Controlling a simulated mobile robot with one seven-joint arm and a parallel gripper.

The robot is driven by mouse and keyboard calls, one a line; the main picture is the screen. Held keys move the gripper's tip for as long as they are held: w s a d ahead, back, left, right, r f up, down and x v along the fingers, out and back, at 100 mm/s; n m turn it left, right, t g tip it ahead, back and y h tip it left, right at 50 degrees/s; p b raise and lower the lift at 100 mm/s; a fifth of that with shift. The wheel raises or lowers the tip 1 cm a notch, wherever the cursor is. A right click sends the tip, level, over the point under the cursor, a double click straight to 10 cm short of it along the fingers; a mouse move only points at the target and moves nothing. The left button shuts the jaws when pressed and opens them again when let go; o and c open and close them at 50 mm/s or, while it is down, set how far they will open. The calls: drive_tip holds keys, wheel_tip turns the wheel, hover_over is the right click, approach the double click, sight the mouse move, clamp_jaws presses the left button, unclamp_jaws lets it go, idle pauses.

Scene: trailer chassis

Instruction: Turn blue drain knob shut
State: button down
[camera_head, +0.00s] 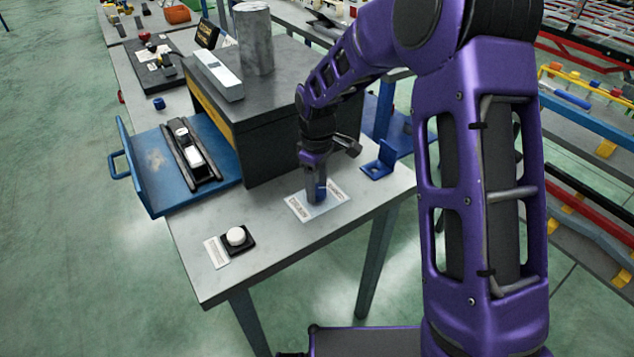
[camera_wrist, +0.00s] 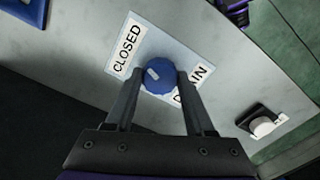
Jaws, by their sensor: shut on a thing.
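The blue drain knob (camera_wrist: 158,75) sits on a pale plate (camera_wrist: 183,52) fixed to the grey bench top. A second label (camera_wrist: 193,86) on the other side is partly covered by a finger, with "AIN" readable. My gripper (camera_wrist: 158,84) is shut on the knob, one finger on each side. In the head view my gripper (camera_head: 316,190) points down at the plate (camera_head: 318,202), and it hides most of the knob.
A white round button on a black base (camera_head: 237,237) stands near the bench's front corner. A dark box (camera_head: 275,120) with a blue pull-out drawer (camera_head: 150,160) stands left of my arm. A blue bracket (camera_head: 380,162) lies to the right.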

sight(317, 189)
drive_tip(key=shift+n+p, duration=0.35)
drive_tip(key=shift+n, duration=1.55)
drive_tip(key=shift+c, duration=1.3)
unclamp_jaws()
wheel_tip(317, 189, up, 18)
drive_tip(key=shift+f, duration=0.25)
drive_tip(key=shift+a, duration=0.1)
